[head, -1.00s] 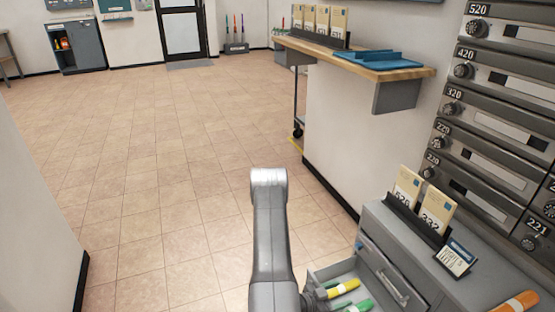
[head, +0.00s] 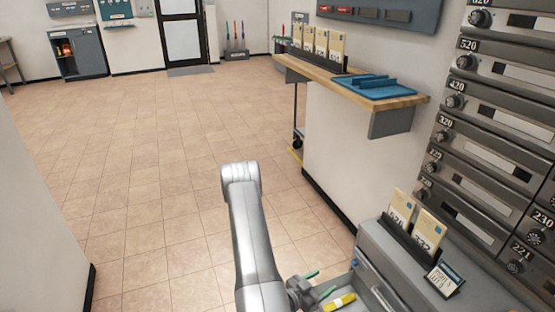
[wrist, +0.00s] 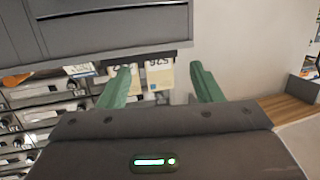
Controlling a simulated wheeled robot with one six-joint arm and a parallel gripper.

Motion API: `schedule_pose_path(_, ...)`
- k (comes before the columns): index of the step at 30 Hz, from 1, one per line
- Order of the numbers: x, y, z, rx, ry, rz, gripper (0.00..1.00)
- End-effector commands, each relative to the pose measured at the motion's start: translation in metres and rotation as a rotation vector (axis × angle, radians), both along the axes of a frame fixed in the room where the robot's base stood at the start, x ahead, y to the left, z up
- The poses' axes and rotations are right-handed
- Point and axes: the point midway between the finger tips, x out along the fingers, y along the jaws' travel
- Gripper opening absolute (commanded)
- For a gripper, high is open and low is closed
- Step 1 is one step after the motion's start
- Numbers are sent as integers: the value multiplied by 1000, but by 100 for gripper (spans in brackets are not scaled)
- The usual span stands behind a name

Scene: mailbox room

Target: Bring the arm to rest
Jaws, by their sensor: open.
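My grey arm (head: 245,220) reaches up from the bottom of the head view and bends at its top. My gripper (head: 318,284) shows low in that view, right of the arm, near the open drawer. In the wrist view my gripper (wrist: 160,80) has its two green fingers spread well apart. Nothing is held between them. Numbered cards (wrist: 158,75) show behind the gap between the fingers.
A grey cabinet (head: 440,285) at lower right has an open drawer with a yellow marker (head: 340,301). Card holders stand on top. A wooden shelf (head: 400,102) holds a blue tray (head: 375,88). Numbered mailboxes (head: 480,140) line the right wall. Tiled floor (head: 130,150) ahead is clear.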

Motion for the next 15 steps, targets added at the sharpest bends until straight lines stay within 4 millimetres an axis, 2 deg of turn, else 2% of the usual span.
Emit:
schedule_pose_path(1,3,1,13,-2,-2,19,59)
schedule_pose_path(15,31,17,75,-25,-23,197,59)
